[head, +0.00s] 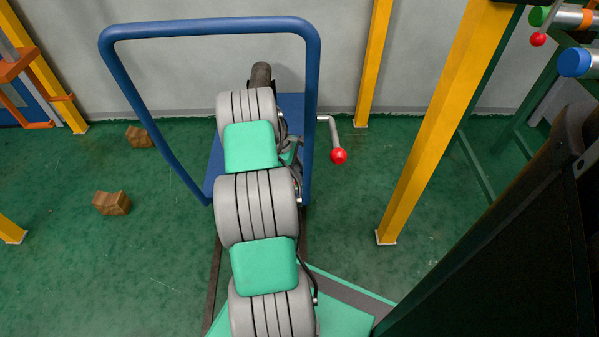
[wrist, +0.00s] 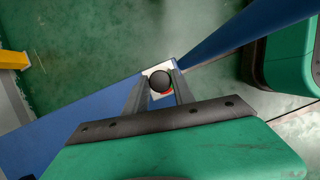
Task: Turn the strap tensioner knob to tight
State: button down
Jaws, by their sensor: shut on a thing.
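In the wrist view, a round black knob (wrist: 160,81) stands on a small pale plate (wrist: 149,70) with a red mark and a bit of green beside the knob. The plate sits on a blue beam (wrist: 105,128). My gripper (wrist: 160,84) has one dark finger on each side of the knob and is shut on it. The fingers hide part of the plate, so I cannot read the knob's setting. In the head view my arm covers the gripper and the knob. No strap can be made out.
In the head view a blue tubular frame (head: 312,110) rises around my arm. A crank with a red ball (head: 338,156) sticks out to its right. A yellow post (head: 435,120) stands further right. Brown blocks (head: 112,203) lie on the green floor at the left, which is otherwise mostly clear.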

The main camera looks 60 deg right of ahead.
jog(key=shift+m+p, duration=0.3)
jog(key=m+y+p, duration=0.1)
jog(key=m, duration=0.2)
jog(key=shift+d+m+y, duration=0.1)
jog(key=shift+m+y, duration=0.2)
jog(key=m+y, duration=0.1)
jog(key=m, duration=0.1)
jog(key=m+y, duration=0.1)
jog(key=m, duration=0.2)
jog(key=shift+d, duration=0.15)
jog(key=shift+m+t, duration=0.3)
dwell(0.3)
jog(key=c, duration=1.1)
grip_release()
